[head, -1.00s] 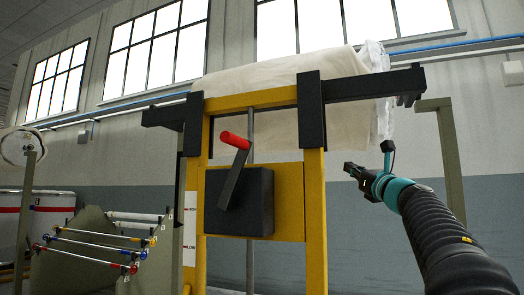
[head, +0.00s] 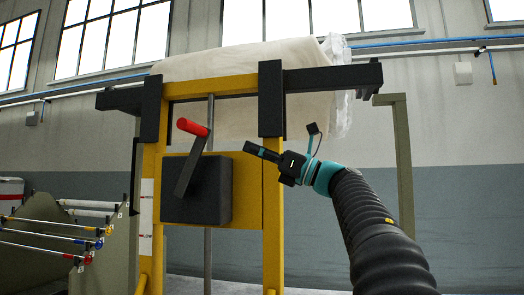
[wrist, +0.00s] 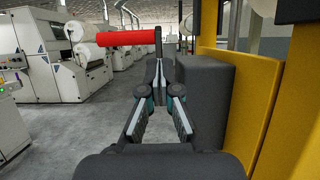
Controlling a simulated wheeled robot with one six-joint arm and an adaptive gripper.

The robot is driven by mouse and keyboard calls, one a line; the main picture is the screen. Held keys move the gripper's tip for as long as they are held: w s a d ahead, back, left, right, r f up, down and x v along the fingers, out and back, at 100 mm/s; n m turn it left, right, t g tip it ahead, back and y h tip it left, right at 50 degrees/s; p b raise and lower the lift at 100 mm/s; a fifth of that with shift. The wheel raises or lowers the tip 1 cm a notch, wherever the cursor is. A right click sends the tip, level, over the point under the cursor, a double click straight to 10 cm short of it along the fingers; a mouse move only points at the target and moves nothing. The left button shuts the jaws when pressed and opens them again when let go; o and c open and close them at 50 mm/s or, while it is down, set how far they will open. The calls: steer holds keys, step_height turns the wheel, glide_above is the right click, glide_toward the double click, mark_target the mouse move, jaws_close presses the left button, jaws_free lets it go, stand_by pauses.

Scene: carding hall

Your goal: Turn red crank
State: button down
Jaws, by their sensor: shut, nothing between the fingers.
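The red crank handle (head: 192,127) sits at the upper end of a dark crank arm (head: 188,168), which tilts up and right from a black box (head: 212,200) on a yellow frame (head: 275,230). My gripper (head: 247,147) is shut and empty, to the right of the crank in the head view, near the frame's right post and apart from the handle. In the wrist view, the red handle (wrist: 107,38) lies level at the upper left, beyond my gripper (wrist: 160,72). The black box (wrist: 205,90) is to the right of my fingers, which partly hide the crank arm.
A roll of pale wrapped material (head: 250,80) lies across the frame top, with a dark bar (head: 330,77) jutting right. A greenish post (head: 403,165) stands behind my arm. A rack with coloured rods (head: 50,245) is at left. The wrist view shows machines left and open floor.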

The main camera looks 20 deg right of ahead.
steer(key=p+x, duration=0.2)
steer(key=x, duration=0.7)
steer(key=shift+w+a+r, duration=0.1)
steer(key=shift+a+r, duration=0.1)
steer(key=shift+a, duration=0.05)
